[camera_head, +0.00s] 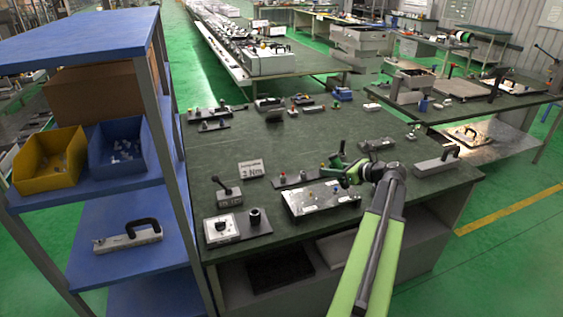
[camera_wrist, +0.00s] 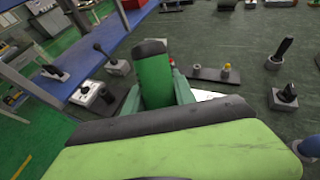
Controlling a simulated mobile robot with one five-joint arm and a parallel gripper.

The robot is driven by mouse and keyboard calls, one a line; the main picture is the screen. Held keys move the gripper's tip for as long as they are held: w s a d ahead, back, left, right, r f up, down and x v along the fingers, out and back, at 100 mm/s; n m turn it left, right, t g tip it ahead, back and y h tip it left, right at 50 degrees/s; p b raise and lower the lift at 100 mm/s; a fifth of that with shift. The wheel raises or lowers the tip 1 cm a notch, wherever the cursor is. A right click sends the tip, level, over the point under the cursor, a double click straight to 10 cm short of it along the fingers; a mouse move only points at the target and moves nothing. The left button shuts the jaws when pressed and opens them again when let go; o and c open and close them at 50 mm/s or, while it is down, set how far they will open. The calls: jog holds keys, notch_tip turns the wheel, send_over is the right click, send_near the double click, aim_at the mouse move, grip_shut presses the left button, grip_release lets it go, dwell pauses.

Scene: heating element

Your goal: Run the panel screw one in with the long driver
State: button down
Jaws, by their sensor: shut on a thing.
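My gripper (camera_head: 345,172) is over the panel (camera_head: 318,205), a pale flat plate near the front of the green bench. It is shut on the long driver, whose green handle with a black cap (camera_wrist: 155,75) stands up between the jaws in the wrist view. In the head view the driver is small, and its tip is hard to make out. Panel screw one cannot be told apart from the small dark marks on the panel. A white piece of the panel (camera_wrist: 205,95) shows beside the jaws in the wrist view. Whether the tip touches a screw is hidden.
A dark rack (camera_head: 300,180) with small coloured parts lies just behind the panel. A "2 Nm" sign (camera_head: 251,169), a lever box (camera_head: 229,192) and a white dial unit (camera_head: 221,229) stand to the left. A grey block with a handle (camera_head: 437,163) is at right. Blue shelving (camera_head: 120,260) borders the left.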

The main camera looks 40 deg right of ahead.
jog(key=shift+w+r, duration=0.15)
jog(key=shift+w, duration=0.05)
jog(key=w+a+r+n+t+y+b, duration=0.1)
jog(key=w+a+t+y+b, duration=0.3)
jog(key=a+b, duration=0.7)
jog(key=w+n+t+b, duration=0.1)
jog(key=w+t, duration=0.1)
jog(key=w, duration=0.2)
jog(key=shift+a+r+y, duration=0.2)
jog(key=shift+r+y, duration=0.05)
jog(key=shift+y, duration=0.15)
notch_tip(320, 180, down, 5)
jog(key=b, duration=0.5)
jog(key=shift+f+b, duration=0.15)
jog(key=shift+b, duration=0.15)
